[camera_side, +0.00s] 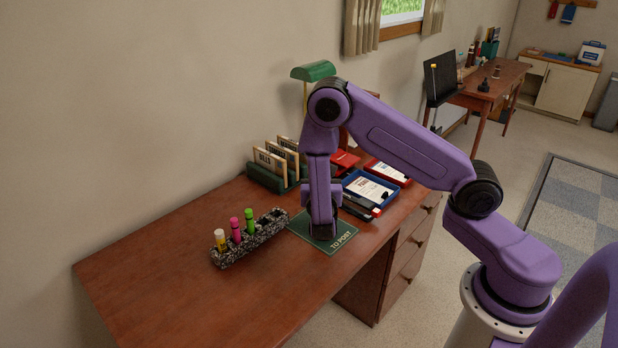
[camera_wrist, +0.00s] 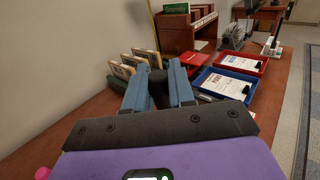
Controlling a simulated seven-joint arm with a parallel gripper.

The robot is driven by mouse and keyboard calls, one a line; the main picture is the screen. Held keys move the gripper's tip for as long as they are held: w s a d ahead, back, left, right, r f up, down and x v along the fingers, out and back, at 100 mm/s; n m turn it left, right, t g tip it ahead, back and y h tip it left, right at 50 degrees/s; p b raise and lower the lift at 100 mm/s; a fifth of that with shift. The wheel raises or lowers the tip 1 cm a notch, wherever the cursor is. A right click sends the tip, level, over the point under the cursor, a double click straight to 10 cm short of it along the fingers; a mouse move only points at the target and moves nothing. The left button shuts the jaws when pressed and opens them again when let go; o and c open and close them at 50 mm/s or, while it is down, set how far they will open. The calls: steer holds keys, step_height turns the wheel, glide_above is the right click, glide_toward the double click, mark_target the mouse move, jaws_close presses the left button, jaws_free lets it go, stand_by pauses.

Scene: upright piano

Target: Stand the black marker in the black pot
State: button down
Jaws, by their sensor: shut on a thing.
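My gripper (camera_wrist: 158,90) is shut on a dark, black-ended thing (camera_wrist: 157,82), which looks like the black marker, in the wrist view. In the side view my gripper (camera_side: 322,232) points down over the green "TO POST" mat (camera_side: 340,243), and its fingers and the marker are hard to make out. A speckled black-and-white holder (camera_side: 238,256) stands left of the mat. It holds a yellow-and-white marker (camera_side: 220,240), a pink marker (camera_side: 235,228) and a green marker (camera_side: 250,221) upright. Its right end (camera_side: 272,217) shows dark openings; I cannot tell which is the black pot.
A green rack with cards (camera_side: 268,178) stands behind the mat. A blue tray (camera_side: 367,201) and a red tray (camera_side: 399,181) hold papers to the right. A green-shaded lamp (camera_side: 313,71) stands at the back. The desk's left part (camera_side: 150,262) is clear.

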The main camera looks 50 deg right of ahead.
steer(key=shift+s+d+f, duration=0.2)
steer(key=shift+d, duration=0.75)
steer(key=shift+s+d+f, duration=0.15)
steer(key=shift+d, duration=0.8)
steer(key=shift+f, duration=0.1)
step_height(320, 180, down, 8)
steer(key=shift+f, duration=0.15)
steer(key=shift+c, duration=2.4)
jaws_free()
